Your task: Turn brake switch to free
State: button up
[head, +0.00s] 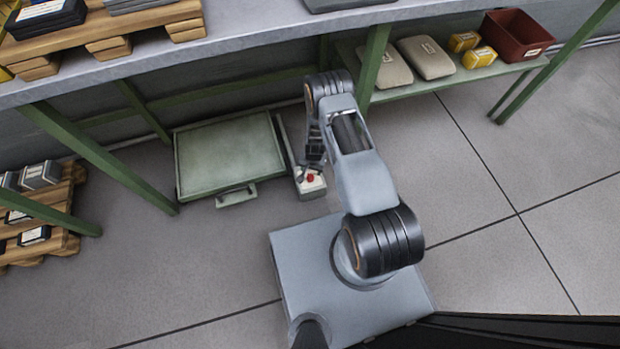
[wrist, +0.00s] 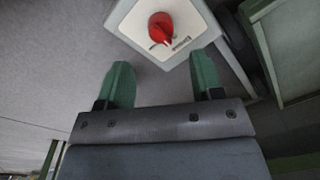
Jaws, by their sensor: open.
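The brake switch is a red knob (wrist: 161,29) on a pale square plate (wrist: 189,12), at the top of the wrist view. Its pointed end faces down in that view. Printing beside it is too small to read. In the head view the red knob (head: 310,178) sits on a small grey box (head: 309,189) beside the green panel. My gripper (wrist: 160,82) is open, with two green fingers apart and nothing between them. The knob lies beyond the fingertips, roughly in line with the gap. In the head view my gripper (head: 309,168) is small and dark right by the box.
A green flat-topped unit with a handle (head: 225,155) stands left of the box, under the grey table (head: 250,40). Green table legs (head: 374,55) stand behind my arm. A shelf at right holds bags (head: 425,57) and a red bin (head: 515,35). Floor at right is clear.

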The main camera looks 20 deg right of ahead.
aim_at(311, 175)
jog(key=f+b, duration=0.1)
jog(key=f, duration=0.2)
jog(key=f+b, duration=0.1)
jog(key=f, duration=0.3)
jog(key=shift+w+a+f, duration=0.1)
jog(key=shift+a+f, duration=0.05)
jog(key=shift+a, duration=0.05)
jog(key=c, duration=0.9)
